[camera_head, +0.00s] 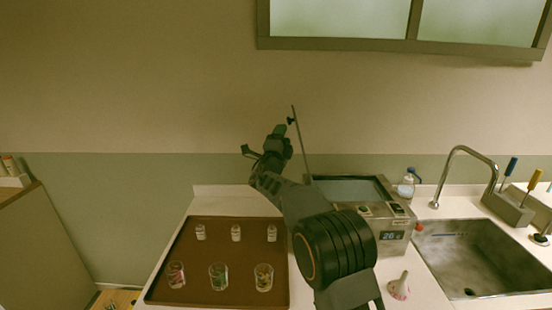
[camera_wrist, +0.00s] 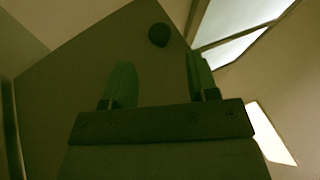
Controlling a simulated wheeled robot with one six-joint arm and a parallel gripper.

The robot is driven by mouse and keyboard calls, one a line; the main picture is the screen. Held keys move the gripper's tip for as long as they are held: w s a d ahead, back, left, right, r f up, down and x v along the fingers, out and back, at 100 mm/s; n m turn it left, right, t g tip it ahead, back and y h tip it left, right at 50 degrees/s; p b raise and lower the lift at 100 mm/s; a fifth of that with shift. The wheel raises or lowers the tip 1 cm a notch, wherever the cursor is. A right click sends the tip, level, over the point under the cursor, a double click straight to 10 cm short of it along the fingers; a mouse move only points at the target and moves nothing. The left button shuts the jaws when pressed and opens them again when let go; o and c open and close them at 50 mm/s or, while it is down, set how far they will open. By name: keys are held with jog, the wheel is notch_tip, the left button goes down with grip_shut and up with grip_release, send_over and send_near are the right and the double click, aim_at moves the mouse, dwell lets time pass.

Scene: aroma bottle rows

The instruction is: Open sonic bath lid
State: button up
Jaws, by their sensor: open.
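The sonic bath (camera_head: 394,249) is a metal box with a display on the counter. Its lid (camera_head: 301,140) stands upright at the bath's left edge, seen almost edge-on, and the tank's top opening (camera_head: 350,190) is uncovered. The lid's black knob (camera_head: 291,120) points left. In the wrist view the lid (camera_wrist: 60,85) is a large tilted panel, with the knob (camera_wrist: 158,35) beyond and between my fingertips. My gripper (camera_head: 279,131) is open and empty, left of the lid and just below the knob. Its green fingers also show in the wrist view (camera_wrist: 160,65).
A brown tray (camera_head: 205,247) left of the bath holds several small bottles and glass beakers. A wash bottle (camera_head: 407,184), a sink (camera_head: 470,265) and a faucet (camera_head: 462,149) are on the right.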

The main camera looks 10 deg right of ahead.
jog(key=b+v, duration=0.2)
jog(key=v, duration=0.5)
jog(key=shift+s, duration=0.15)
jog(key=shift+a+f, duration=0.1)
